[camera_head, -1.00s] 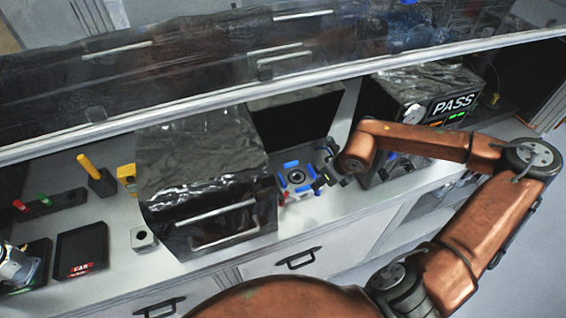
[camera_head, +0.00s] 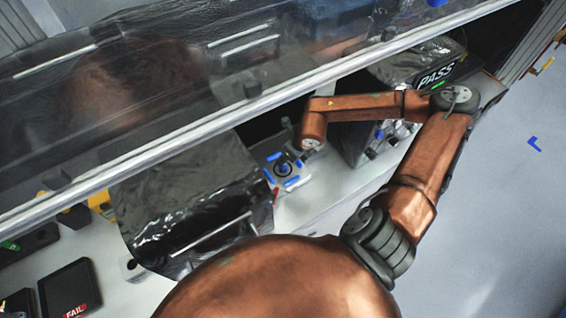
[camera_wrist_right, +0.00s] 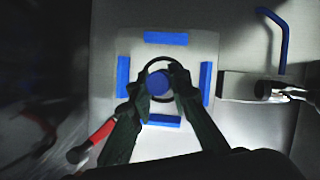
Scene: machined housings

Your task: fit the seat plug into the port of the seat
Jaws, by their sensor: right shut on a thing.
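The seat (camera_head: 290,183) is a light plate with blue strips around a dark round port, on the bench right of the foil-covered box. In the right wrist view the seat (camera_wrist_right: 130,57) shows from above, with a blue strip on each side. My right gripper (camera_wrist_right: 158,82) is shut on the seat plug (camera_wrist_right: 159,84), whose blue round top shows between the fingertips. The plug overlaps the dark port ring in that view; I cannot tell how deep it sits. The fingers hide part of the ring. My left gripper is not in view.
The foil-covered box (camera_head: 180,205) stands close left of the seat. A box with a PASS sign (camera_head: 436,76) is to the right. A red-handled tool (camera_wrist_right: 92,143) and a grey block (camera_wrist_right: 240,86) lie beside the seat. A clear shield edge (camera_head: 235,105) crosses above.

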